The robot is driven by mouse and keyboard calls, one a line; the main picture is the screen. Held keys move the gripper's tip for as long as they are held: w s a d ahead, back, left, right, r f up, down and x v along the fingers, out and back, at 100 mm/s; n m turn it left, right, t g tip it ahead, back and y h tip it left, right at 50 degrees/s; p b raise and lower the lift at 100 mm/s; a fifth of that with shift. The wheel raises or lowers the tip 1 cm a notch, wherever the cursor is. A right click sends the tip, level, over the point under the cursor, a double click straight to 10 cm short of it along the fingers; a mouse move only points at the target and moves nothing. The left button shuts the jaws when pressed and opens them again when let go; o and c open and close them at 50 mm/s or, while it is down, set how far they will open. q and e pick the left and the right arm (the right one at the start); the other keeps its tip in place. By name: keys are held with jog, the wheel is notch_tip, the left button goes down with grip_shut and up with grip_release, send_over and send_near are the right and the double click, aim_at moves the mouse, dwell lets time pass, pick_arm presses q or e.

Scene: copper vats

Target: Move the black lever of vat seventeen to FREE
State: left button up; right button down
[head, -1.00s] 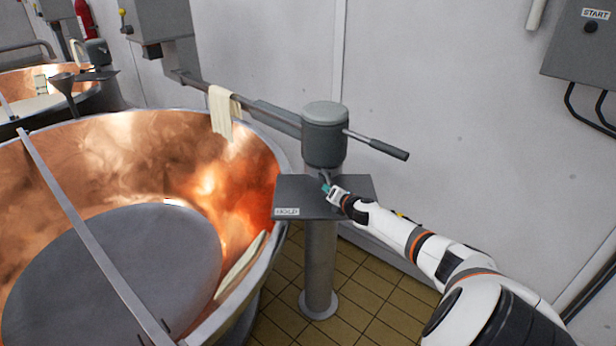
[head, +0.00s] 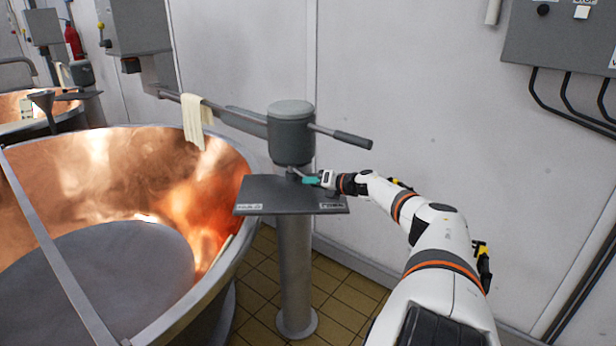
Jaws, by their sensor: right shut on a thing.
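A copper vat (head: 190,165) fills the left, with a grey post (head: 296,260) beside it. The post carries a dark plate (head: 285,188) under a grey cylindrical head (head: 291,135). Its left label (head: 250,206) looks like HOLD and its right label (head: 332,206) like FREE; both are small and blurred. My right gripper (head: 308,180), with teal fingertips, is shut on the small black lever (head: 293,173) just below the head. The lever points right, over the plate's right half; its end is hidden by the fingers. No vat number is readable. My left gripper is out of view.
A bar with a dark grip (head: 352,139) sticks out right from the head, above my right wrist. A pale cloth (head: 196,120) hangs on the rail behind the vat. A grey control box (head: 560,40) with cables is on the wall. The tiled floor (head: 345,305) is partly clear.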

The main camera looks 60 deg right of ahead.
jog(key=shift+d, duration=0.1)
jog(key=c, duration=1.1)
grip_release()
jog(key=shift+s, duration=0.15)
jog(key=shift+p+v, duration=0.9)
jog(key=shift+v, duration=0.1)
jog(key=p+v, duration=0.5)
jog(key=v, duration=0.3)
jog(key=shift+s+r, duration=0.15)
jog(key=shift+s, duration=0.25)
jog(key=shift+s+r+p, duration=0.15)
jog(key=shift+s+p, duration=0.2)
jog(key=shift+s, duration=0.2)
